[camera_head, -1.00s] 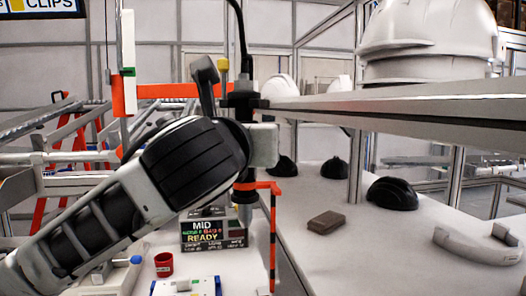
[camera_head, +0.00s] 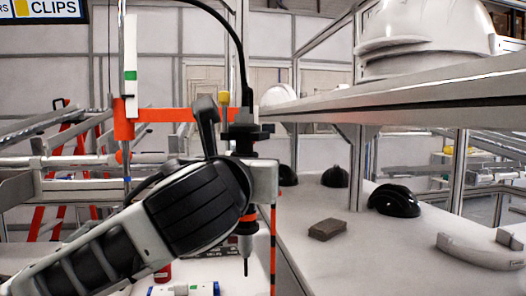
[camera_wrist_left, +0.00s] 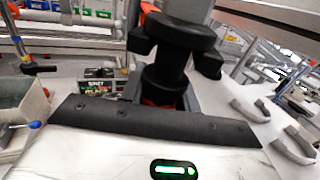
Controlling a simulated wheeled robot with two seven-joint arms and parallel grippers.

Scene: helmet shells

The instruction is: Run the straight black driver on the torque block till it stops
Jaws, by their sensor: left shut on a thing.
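The straight black driver (camera_head: 245,140) hangs upright from a black cable, with an orange ring low on its body and a thin bit pointing down. My left gripper (camera_head: 265,182) is shut around its body, and the arm hides part of it. In the left wrist view the driver (camera_wrist_left: 168,75) stands dark between the fingers of the gripper (camera_wrist_left: 178,68). The bit tip is over the white bench, and I cannot tell whether it touches anything. I cannot clearly make out the torque block. My right gripper is not in view.
An orange rail (camera_head: 165,115) stands behind the driver. A red cup (camera_head: 163,273) and a white-and-blue item (camera_head: 185,289) lie below my arm. A dark display box (camera_wrist_left: 100,83) shows in the wrist view. A brown block (camera_head: 327,229) and black shells (camera_head: 394,200) lie on the right bench.

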